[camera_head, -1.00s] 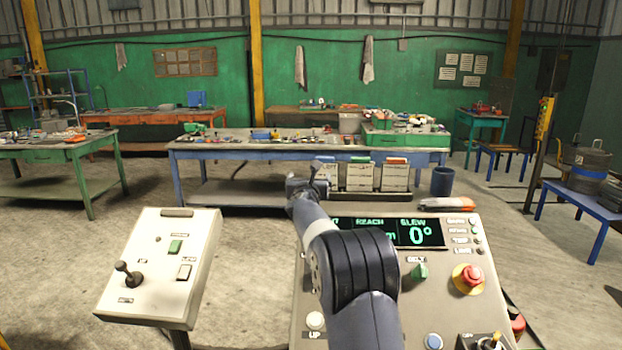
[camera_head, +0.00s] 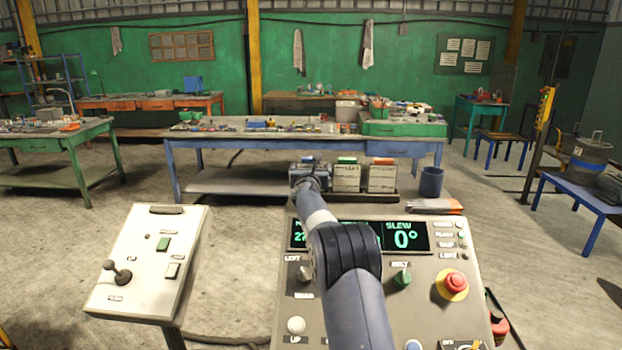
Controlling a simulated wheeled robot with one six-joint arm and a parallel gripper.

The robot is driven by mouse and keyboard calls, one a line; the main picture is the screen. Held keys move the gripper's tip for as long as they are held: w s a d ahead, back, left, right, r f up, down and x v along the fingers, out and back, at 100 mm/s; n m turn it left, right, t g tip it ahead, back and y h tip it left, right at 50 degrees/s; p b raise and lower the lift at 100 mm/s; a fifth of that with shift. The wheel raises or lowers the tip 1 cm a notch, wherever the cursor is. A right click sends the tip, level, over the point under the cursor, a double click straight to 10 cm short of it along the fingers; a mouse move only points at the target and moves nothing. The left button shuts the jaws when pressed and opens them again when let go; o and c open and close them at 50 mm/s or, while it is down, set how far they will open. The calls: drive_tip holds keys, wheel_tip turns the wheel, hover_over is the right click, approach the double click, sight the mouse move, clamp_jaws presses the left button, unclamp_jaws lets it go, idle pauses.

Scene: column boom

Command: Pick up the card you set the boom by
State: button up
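Three pale upright card stacks or card boxes with coloured tops stand in a row at the console's back edge: the left one (camera_head: 297,171), the middle one (camera_head: 347,178) and the right one (camera_head: 382,179). Small print on them is too blurred to read surely. I cannot tell which card is the one set by. My gripper (camera_head: 309,171) is at the left one, overlapping its front in this view. My arm hides part of it. The fingers are too small to show whether they are open, shut or touching a card.
The console's display (camera_head: 405,236) reads slew 0°; my arm covers part of it. A red stop button (camera_head: 453,283) and a green knob (camera_head: 401,278) are on the panel. Gloves (camera_head: 434,206) and a blue cup (camera_head: 431,182) are right of the cards. A white joystick box (camera_head: 146,262) stands left.

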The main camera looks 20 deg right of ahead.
drive_tip(key=c, duration=0.6)
drive_tip(key=shift+c, duration=0.2)
drive_tip(key=shift+r, duration=0.15)
